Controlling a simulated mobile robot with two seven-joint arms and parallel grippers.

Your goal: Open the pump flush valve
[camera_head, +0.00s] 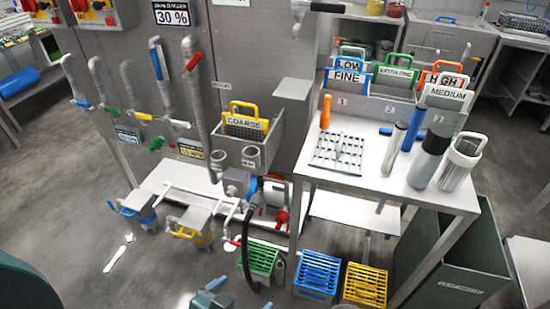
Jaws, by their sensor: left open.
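The pump (243,186) stands low on a white shelf beside the grey wall panel, with white pipes and a black hose around it. A red valve handle (281,217) sits to its right, and a smaller red lever (233,242) is on the pipe below left. I cannot tell from any label which one is the flush valve. My left gripper (222,291) shows at the bottom edge, partly cut off. It is open, apart from the pump and its valves, and I see nothing held in it. My right gripper is not in view.
A steel table (430,196) with a grate and several cylinders stands at right. Green (262,258), blue (317,274) and yellow (365,285) crates sit on the floor near it. The floor at left is mostly clear.

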